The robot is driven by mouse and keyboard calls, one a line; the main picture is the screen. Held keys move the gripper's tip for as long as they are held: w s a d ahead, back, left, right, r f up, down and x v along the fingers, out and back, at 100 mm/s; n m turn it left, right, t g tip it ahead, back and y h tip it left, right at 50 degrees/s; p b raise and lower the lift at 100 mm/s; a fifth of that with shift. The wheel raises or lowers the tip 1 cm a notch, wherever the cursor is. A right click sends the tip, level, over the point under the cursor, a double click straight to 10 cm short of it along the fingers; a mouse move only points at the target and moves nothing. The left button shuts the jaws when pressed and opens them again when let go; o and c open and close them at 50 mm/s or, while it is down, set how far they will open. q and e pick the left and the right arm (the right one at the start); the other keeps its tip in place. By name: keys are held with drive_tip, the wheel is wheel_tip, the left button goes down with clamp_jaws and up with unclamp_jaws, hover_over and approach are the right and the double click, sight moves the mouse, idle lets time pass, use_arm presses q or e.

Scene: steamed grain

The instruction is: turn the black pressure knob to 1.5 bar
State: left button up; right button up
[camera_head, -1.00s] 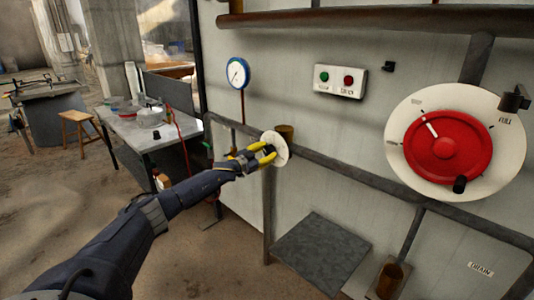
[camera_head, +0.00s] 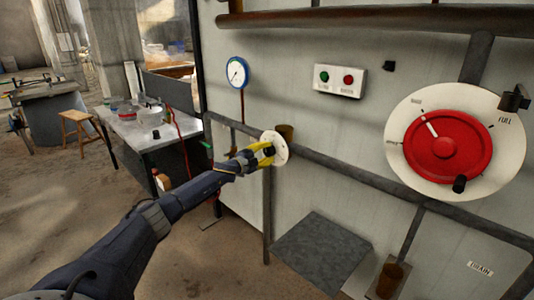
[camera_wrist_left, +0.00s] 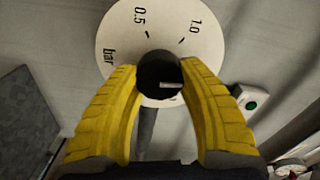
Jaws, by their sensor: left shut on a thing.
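The black pressure knob (camera_wrist_left: 160,76) sits in the middle of a white dial marked 0.5, 1.0 and bar in the left wrist view. The white dial (camera_head: 276,141) also shows on the wall pipe in the head view. My left gripper (camera_head: 265,152) reaches the dial with its yellow fingers. In the left wrist view my left gripper (camera_wrist_left: 160,82) is shut on the knob, one finger on each side. A pale pointer line on the knob points right, past the 1.0 mark in the picture. The rest of the scale is hidden or out of frame. My right gripper is not in view.
A round pressure gauge (camera_head: 236,73) hangs on the wall above the dial. A button box (camera_head: 340,81) with green and red buttons and a large red wheel (camera_head: 447,147) are to the right. A grey plate (camera_head: 322,249) lies low below the pipe.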

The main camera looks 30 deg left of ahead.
use_arm(q)
drive_tip(key=shift+d+r+m, duration=0.1)
drive_tip(key=shift+d+m, duration=0.05)
drive_tip(key=shift+m, duration=0.45)
drive_tip(key=o, duration=1.1)
drive_tip(key=shift+d, duration=0.1)
drive_tip(key=shift+c, duration=0.2)
drive_tip(key=shift+o, duration=1.2)
